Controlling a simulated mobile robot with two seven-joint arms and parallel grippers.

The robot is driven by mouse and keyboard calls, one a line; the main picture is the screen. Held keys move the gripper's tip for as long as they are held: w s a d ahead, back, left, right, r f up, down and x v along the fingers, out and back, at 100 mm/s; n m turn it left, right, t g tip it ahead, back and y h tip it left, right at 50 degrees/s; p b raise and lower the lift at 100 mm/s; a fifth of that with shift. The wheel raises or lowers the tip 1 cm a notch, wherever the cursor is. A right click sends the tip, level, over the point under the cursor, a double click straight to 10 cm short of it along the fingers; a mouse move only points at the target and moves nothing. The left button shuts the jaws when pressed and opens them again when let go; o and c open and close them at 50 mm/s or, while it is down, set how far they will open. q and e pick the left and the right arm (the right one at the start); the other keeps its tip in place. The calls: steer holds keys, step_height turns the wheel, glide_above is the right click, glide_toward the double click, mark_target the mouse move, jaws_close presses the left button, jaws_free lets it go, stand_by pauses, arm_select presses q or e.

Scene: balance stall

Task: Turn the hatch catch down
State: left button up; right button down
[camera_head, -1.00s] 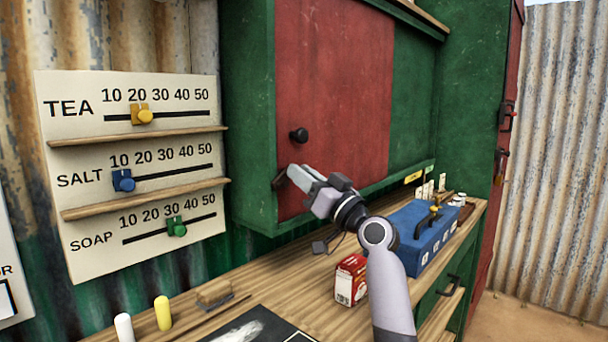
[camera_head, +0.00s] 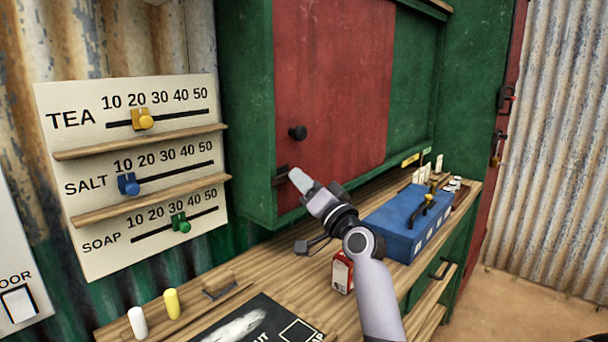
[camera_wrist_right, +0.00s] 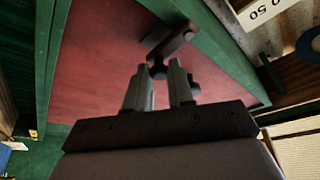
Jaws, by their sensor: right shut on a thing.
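The red hatch (camera_head: 340,80) on the green cabinet has a round black knob (camera_head: 298,132) near its left edge. The small dark hatch catch (camera_head: 281,178) is below that knob, at the hatch's lower left. My right gripper (camera_head: 297,178) reaches up to the catch from the lower right. In the right wrist view the catch (camera_wrist_right: 171,42) is a dark bar beyond my fingertips (camera_wrist_right: 160,78), and its dark round end sits between them. The two fingers are closed on it. The exact contact is partly hidden by the fingers. My left gripper is not in view.
Below the hatch, a wooden counter holds a blue box (camera_head: 408,232), a red and white packet (camera_head: 343,272) and chalk pieces (camera_head: 172,304). A slider board (camera_head: 100,90) stands left of the cabinet. The cabinet's green lower ledge runs close under my gripper.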

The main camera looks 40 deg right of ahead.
stand_by(0.3)
steer(key=c, duration=1)
jaws_free()
steer(key=b+v, duration=0.1)
steer(key=v, duration=0.6)
steer(key=shift+s+f, duration=0.1)
